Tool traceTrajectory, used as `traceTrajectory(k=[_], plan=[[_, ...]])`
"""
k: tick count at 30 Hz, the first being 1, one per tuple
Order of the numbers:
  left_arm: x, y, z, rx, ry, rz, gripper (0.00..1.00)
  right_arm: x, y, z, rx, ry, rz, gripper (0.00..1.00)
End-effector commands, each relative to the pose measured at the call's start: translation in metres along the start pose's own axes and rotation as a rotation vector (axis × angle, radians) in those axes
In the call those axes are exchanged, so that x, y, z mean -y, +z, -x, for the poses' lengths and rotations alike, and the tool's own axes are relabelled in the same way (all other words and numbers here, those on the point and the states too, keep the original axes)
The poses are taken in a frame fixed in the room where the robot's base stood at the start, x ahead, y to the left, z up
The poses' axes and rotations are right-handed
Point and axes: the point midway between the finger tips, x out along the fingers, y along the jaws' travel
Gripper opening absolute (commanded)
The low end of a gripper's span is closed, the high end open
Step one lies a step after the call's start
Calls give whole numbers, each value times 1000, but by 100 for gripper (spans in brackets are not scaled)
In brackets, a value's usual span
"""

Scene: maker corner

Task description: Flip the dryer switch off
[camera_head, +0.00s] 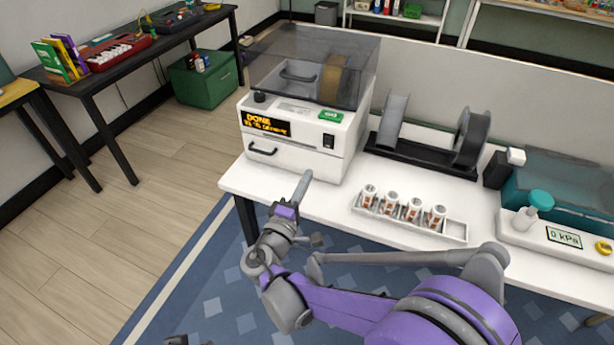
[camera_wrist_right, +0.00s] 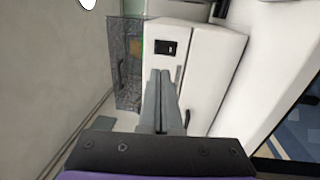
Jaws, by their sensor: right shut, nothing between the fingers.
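The dryer (camera_head: 300,155) is a white box with a smoky clear lid, at the back left of the white table. Its front has an orange "DONE" display (camera_head: 265,123), a green label, a black handle and a black rocker switch (camera_head: 329,141). In the right wrist view, the dryer (camera_wrist_right: 218,60) shows its switch (camera_wrist_right: 165,47) just beyond my fingertips. My right gripper (camera_head: 305,176) is shut and empty, in front of the dryer and below the switch, apart from it. Its closed fingers also show in the right wrist view (camera_wrist_right: 160,75). The rocker's exact position is too small to tell.
Right of the dryer is a black spool stand (camera_head: 425,157). A white tray (camera_head: 456,230) with several small labelled containers lies at the table's front. The tabletop before the dryer is clear.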

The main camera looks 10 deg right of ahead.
Motion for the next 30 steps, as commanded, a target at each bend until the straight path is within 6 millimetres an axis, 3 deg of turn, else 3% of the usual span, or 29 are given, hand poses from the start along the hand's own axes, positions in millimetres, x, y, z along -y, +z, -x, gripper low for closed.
traceTrajectory(k=[9, 15, 21, 30], plan=[[0, 1, -2, 1, 0, 0, 50, 0, 1, -70, 3, 1, 1, 0], [0, 1, -3, 1, 0, 0, 50, 0, 0, -100, 1, 0, 0, 0], [0, 1, -3, 1, 0, 0, 50, 0, 0, -112, 0, 0, -1, 0], [0, 1, -3, 1, 0, 0, 50, 0, 0, -113, -1, 0, -1, 0]])
